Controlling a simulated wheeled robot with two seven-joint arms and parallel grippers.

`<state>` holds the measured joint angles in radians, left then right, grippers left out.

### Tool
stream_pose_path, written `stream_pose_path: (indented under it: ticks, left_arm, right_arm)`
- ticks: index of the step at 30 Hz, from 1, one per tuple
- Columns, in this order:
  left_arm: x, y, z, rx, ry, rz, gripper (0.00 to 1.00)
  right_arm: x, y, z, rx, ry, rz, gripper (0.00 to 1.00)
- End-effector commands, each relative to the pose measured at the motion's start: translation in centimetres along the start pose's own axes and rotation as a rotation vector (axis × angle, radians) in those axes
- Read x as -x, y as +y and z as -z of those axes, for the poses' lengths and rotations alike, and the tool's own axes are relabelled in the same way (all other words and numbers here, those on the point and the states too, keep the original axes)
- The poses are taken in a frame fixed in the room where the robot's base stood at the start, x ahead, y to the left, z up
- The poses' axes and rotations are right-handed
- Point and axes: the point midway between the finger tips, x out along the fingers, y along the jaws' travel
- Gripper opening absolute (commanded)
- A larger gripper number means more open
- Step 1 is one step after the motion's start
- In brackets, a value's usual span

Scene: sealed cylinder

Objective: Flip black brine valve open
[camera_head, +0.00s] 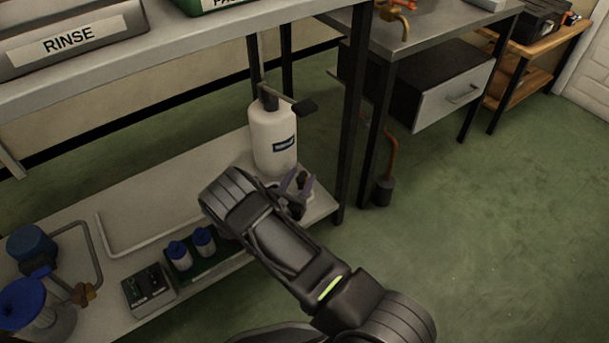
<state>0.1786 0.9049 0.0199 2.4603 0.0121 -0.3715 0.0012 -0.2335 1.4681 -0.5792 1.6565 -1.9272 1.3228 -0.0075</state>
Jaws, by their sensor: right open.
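A white cylinder-shaped container (273,140) with a small dark label stands upright on the lower shelf near its right end. The label's text is too small to read for sure. A black valve (269,97) sits on its top, with a black lever (300,106) reaching out to the right and slightly down. My right gripper (298,182) is open, at the container's lower right, well below the lever and apart from it. The gripper's base is partly hidden behind my own arm. My left gripper is out of view.
The lower shelf (190,192) also bears blue-capped bottles (179,255), a small grey device (149,289) and blue-topped items at the left. The upper shelf holds a grey RINSE bin (70,38). A dark table leg (350,120) stands right of the container. Green floor is free at right.

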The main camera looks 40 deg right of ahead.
Motion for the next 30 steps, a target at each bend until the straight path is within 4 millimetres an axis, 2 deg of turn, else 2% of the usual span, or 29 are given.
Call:
stream_pose_path:
  ticks: [3, 6, 16, 30]
  left_arm:
    - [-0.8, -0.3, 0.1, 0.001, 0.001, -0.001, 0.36]
    - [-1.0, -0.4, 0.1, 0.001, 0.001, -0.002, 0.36]
    - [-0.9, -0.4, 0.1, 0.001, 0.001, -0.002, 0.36]
    - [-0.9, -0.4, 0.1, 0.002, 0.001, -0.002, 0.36]
  right_arm:
    - [-1.7, 0.0, 0.2, -0.003, -0.001, 0.002, 0.46]
    - [-2.5, 0.0, 0.1, -0.003, 0.0, 0.001, 0.46]
    - [-2.9, 0.0, 0.0, -0.001, 0.0, 0.0, 0.46]
    - [-2.8, 0.0, 0.0, 0.0, 0.0, 0.0, 0.07]
